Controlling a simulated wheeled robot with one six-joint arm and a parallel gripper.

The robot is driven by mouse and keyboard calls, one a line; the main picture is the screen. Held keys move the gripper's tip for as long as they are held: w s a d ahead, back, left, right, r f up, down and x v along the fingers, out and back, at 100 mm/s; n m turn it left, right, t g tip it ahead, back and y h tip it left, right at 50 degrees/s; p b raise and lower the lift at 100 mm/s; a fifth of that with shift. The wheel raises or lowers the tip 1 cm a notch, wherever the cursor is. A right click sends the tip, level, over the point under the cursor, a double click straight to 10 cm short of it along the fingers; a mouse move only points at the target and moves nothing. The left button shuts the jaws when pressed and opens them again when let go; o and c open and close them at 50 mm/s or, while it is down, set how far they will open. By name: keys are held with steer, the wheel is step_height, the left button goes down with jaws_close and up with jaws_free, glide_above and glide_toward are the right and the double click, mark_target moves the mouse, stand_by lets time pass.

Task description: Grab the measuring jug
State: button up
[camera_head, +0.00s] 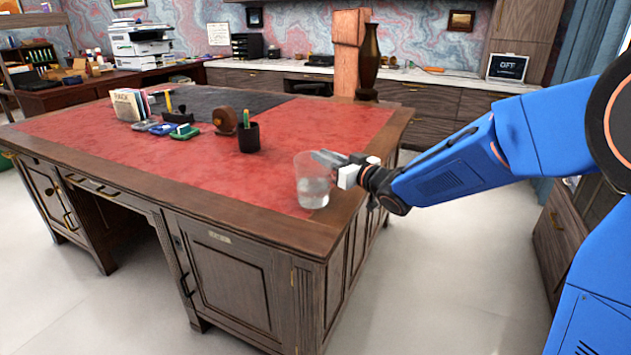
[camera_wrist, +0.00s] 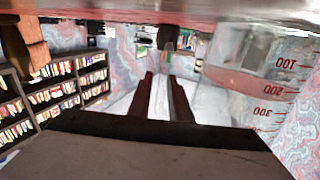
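The measuring jug (camera_head: 312,182) is a clear, see-through cup standing upright on the front right corner of the desk (camera_head: 190,208). In the wrist view, which is upside down, the jug (camera_wrist: 255,80) fills the right side, with red volume marks on its wall. My gripper (camera_head: 326,158) is at the jug's upper right in the head view, overlapping its rim. In the wrist view my gripper's two dark fingers (camera_wrist: 163,88) stand slightly apart with a narrow gap, and the jug lies to their right. I see nothing clearly held between them. Whether a finger touches the jug cannot be told.
A black pen cup (camera_head: 248,138), a brown round object (camera_head: 225,120) and a green item (camera_head: 185,132) stand farther back on the desk. A book row (camera_head: 130,104) is at the far left. The red leather left of the jug is clear.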

jaws_close()
steer(key=shift+r, duration=0.1)
stand_by(1.3)
